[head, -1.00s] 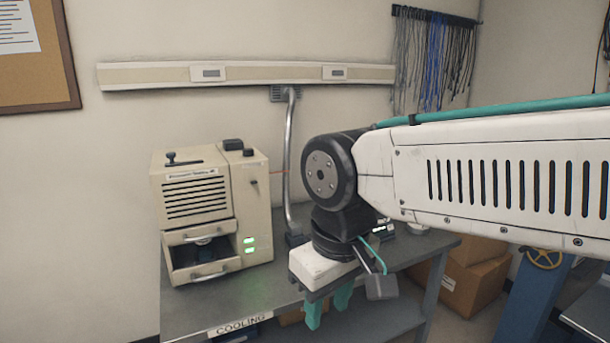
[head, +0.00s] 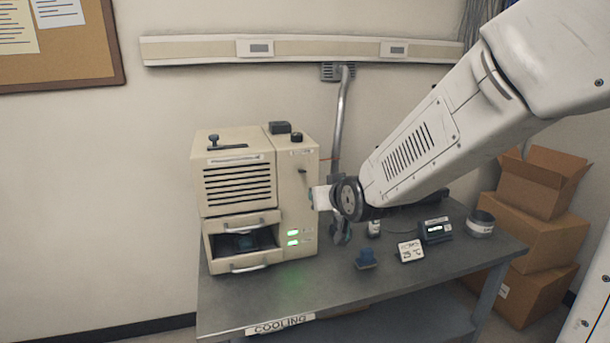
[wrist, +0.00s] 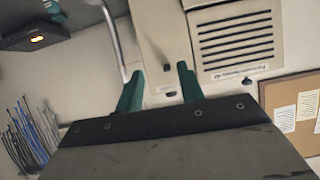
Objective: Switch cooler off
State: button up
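The beige cooler (head: 237,187) stands on the left of the table, with a slatted front and an open lower bay. A small dark lever (head: 302,171) sits higher on that panel. My gripper (head: 316,198) is close to this panel, just below and right of the lever; its fingers are hardly visible there. Contact cannot be told.
A grey pipe (head: 341,120) rises behind the table, right of the cooler. A blue object (head: 366,259), a temperature sign (head: 411,250), a small dark display unit (head: 435,231) and a round tin (head: 480,224) stand on the table's right. Cardboard boxes (head: 535,235) stack beyond. The table's front is clear.

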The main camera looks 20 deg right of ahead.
aim_at(302, 171)
jog(key=w+t, duration=0.5)
jog(key=w, duration=0.9)
jog(key=shift+w+a+f, duration=0.15)
jog(key=shift+a+f, duration=0.15)
jog(key=shift+a, duration=0.05)
grip_shut()
